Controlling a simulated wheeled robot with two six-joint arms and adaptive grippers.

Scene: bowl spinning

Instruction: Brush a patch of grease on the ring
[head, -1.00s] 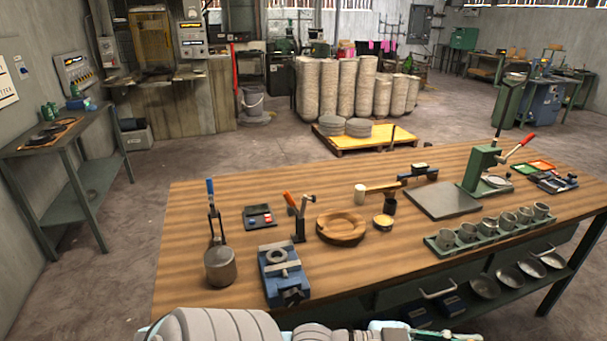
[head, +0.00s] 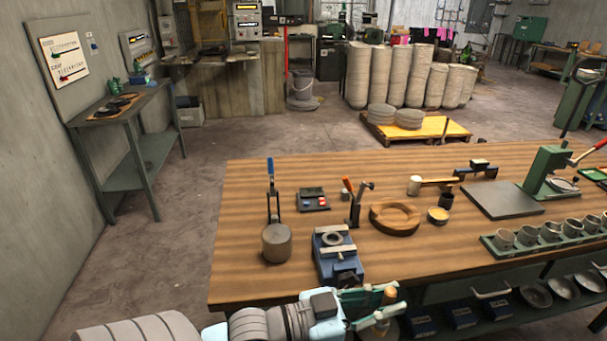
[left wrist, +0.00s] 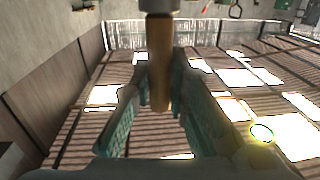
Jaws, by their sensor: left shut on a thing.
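My left gripper (head: 382,308) is at the front edge of the workbench, with its teal fingers shut around a wooden handle (head: 388,296), which I take to be the brush. In the left wrist view the handle (left wrist: 160,65) stands between the fingers, with a paler band near the top; the bristles cannot be made out. A grey metal ring (head: 332,238) lies on top of a blue vise (head: 337,258), behind and left of the gripper and apart from it. A small round tin (head: 437,215) with a pale top stands farther back; whether it holds grease is unclear. My right gripper is out of view.
A wooden ring-shaped block (head: 395,217) and a hammer stand (head: 354,205) are behind the vise. A long-handled metal cylinder (head: 276,242) stands left of it. A row of metal cups (head: 550,232) is at the right. The bench's front left is bare.

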